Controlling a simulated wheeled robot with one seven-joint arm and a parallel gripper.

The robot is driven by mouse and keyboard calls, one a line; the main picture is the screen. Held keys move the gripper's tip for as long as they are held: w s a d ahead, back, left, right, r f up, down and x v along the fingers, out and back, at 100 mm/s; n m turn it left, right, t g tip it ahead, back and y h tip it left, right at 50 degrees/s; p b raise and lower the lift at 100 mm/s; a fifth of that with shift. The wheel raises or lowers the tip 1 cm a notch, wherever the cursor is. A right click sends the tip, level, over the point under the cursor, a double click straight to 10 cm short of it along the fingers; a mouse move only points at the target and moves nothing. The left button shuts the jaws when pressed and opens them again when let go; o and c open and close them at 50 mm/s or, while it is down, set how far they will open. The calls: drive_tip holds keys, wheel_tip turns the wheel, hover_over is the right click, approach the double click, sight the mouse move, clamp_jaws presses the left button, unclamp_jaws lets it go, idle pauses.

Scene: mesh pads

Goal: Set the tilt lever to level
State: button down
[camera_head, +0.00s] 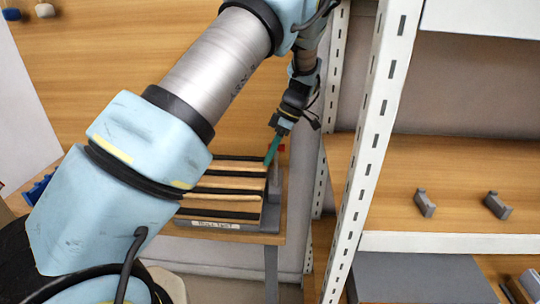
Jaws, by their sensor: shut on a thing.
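A striped slatted unit (225,184) in black and tan sits on a grey base with a white label (208,225), on a wooden table in the middle of the head view. A grey upright part (274,186) stands at its right side, with a small red piece (281,148) near its top. My gripper (270,156) reaches down from above to this right side. A narrow teal part shows at its end, and it is shut at the tilt lever. The lever itself is mostly hidden, and its angle cannot be told.
A white slotted shelf post (376,130) stands close to the right of the unit. Shelves behind it hold two grey brackets (425,204). A blue item (38,188) lies at the left, partly behind my arm. A wooden panel is behind.

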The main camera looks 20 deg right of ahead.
drive_tip(key=shift+s+f, duration=0.1)
idle(0.6)
drive_tip(key=c, duration=0.7)
unclamp_jaws()
drive_tip(key=b+v, duration=0.2)
drive_tip(key=v, duration=0.9)
drive_tip(key=shift+b, duration=0.4)
